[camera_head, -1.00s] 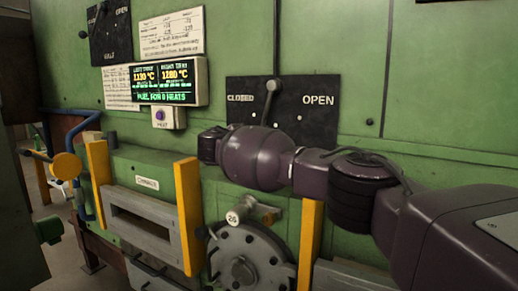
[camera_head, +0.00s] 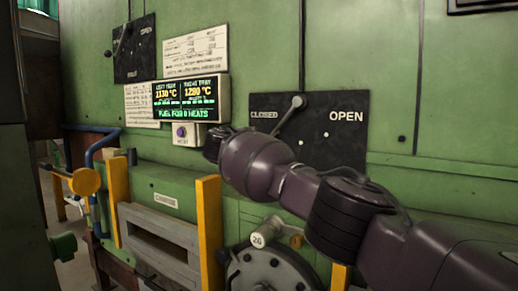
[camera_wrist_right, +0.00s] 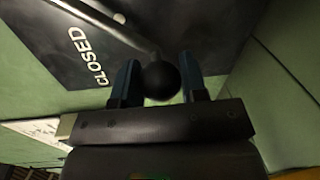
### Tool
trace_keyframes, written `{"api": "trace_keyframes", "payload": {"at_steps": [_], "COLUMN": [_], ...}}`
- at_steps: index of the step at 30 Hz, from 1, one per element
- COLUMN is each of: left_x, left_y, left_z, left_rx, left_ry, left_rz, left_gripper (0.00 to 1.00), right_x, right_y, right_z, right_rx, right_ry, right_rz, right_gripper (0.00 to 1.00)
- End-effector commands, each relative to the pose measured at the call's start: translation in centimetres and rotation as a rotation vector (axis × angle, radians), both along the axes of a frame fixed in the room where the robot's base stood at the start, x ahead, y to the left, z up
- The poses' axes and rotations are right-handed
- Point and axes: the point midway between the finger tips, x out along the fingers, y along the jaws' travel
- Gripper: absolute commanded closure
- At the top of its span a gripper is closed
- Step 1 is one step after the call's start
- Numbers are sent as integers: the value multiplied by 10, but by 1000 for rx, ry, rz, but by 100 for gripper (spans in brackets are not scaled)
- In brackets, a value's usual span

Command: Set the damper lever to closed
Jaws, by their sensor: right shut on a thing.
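The damper lever (camera_head: 289,117) is a grey rod pivoting on a black plate (camera_head: 345,140) marked CLOSED at left and OPEN at right. It slants down and left from its pivot, leaning to the CLOSED side, and its lower end is hidden behind my right arm in the head view. In the right wrist view, the lever's black ball knob (camera_wrist_right: 163,82) sits between the two blue fingers of my right gripper (camera_wrist_right: 159,72), which is shut on it. The CLOSED label (camera_wrist_right: 88,55) is beside it. My left gripper is not in view.
A display box (camera_head: 190,98) with a small button box (camera_head: 187,136) is left of the plate. Another black lever panel (camera_head: 134,50) is at upper left.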

Motion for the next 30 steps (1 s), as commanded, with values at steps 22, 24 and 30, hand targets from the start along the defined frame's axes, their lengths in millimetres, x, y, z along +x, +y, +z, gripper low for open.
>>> {"api": "trace_keyframes", "payload": {"at_steps": [22, 24, 30], "left_x": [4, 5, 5], "left_y": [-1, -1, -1], "left_z": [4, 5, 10], "left_rx": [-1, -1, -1], "left_ry": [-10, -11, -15], "left_rz": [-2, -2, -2], "left_gripper": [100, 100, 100], "right_x": [-1, -3, -15], "right_y": [1, 3, 13], "right_z": [2, 3, 5], "right_rx": [1, 0, 1], "right_ry": [-3, -3, -3], "right_rz": [3, 3, 5], "right_gripper": [35, 35, 35]}}
